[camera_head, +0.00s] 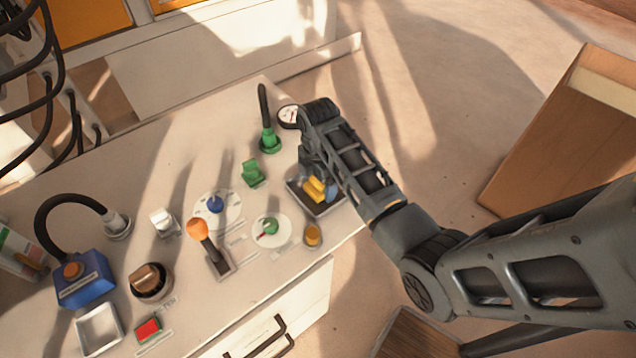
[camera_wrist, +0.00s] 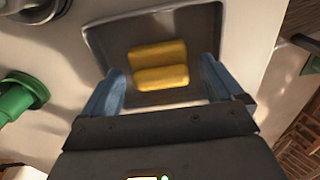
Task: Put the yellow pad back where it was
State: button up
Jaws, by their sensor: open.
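In the wrist view two yellow block-like shapes (camera_wrist: 160,65) lie against each other in a dark square tray with a pale rim (camera_wrist: 98,40). I cannot tell whether they are two pads or one stepped pad. In the head view the yellow shapes (camera_head: 317,187) and the tray (camera_head: 326,208) are at the table's right edge, partly hidden by my arm. My gripper (camera_wrist: 160,68) is open over the tray. Its blue fingers are on either side of the yellow shapes, with gaps on both sides. Nothing is between them in a grip.
A green block (camera_head: 253,174), a green-based lever (camera_head: 269,140) and a white dial (camera_head: 271,231) stand left of the tray. A small amber knob (camera_head: 312,235) is just in front of it. A round gauge (camera_head: 289,116) is behind. An orange-topped lever (camera_head: 199,232) is further left.

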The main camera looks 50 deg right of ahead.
notch_tip(320, 180, up, 11)
dwell(0.3)
jog(key=shift+s+f, duration=0.1)
jog(key=shift+f, duration=0.05)
dwell(0.5)
